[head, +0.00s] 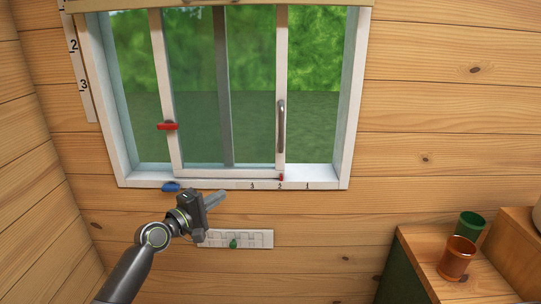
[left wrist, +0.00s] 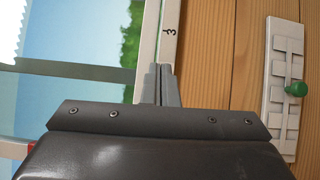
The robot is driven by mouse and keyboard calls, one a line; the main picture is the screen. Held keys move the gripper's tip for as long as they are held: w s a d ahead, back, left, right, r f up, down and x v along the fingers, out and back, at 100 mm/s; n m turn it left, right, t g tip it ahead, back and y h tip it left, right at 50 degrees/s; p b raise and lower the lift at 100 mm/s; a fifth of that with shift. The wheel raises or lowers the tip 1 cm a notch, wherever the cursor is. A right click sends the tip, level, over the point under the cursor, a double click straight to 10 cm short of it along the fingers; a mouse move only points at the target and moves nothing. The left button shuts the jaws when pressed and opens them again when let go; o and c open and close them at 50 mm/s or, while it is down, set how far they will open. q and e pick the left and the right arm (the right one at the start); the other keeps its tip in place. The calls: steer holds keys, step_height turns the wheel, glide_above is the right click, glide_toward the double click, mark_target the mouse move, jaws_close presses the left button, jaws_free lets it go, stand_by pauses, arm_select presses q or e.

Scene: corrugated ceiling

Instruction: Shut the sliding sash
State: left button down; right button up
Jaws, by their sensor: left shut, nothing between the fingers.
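The sliding sash (head: 281,60) is a white-framed pane standing in the middle of the white window frame (head: 356,80). Bare openings show on both its left and right sides. An upright metal handle (head: 281,125) is on its right stile, and a red piece (head: 168,126) is on its left stile. A small red pointer at its lower right corner is by the sill's 2 mark. My left gripper (head: 222,196) is shut and empty, just below the sill and left of the handle, apart from it. Its closed fingers also show in the left wrist view (left wrist: 164,82). My right gripper is not in view.
A blue piece (head: 171,187) sits at the sill's lower left. Below the window, a pale slotted plate (head: 258,239) with a green knob (head: 233,244) is on the plank wall. A green cup (head: 470,224) and an orange cup (head: 457,258) stand on a wooden cabinet at lower right.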

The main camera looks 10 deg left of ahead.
arm_select(q)
step_height(320, 180, up, 9)
steer(key=d+h, duration=0.3)
steer(key=p+x, duration=0.2)
steer(key=x, duration=0.7)
steer(key=shift+d+p, duration=0.1)
steer(key=shift+p, duration=0.2)
steer(key=shift+w+d+r+p, duration=0.1)
steer(key=shift+w+d+p, duration=0.05)
steer(key=shift+d+p, duration=0.3)
steer(key=shift+w+d+r+p, duration=0.15)
steer(key=shift+d+p, duration=0.2)
steer(key=shift+d, duration=0.25)
steer(key=shift+w+d+p, duration=0.1)
steer(key=shift+d+p, duration=0.2)
steer(key=shift+d, duration=0.5)
steer(key=shift+f, duration=0.1)
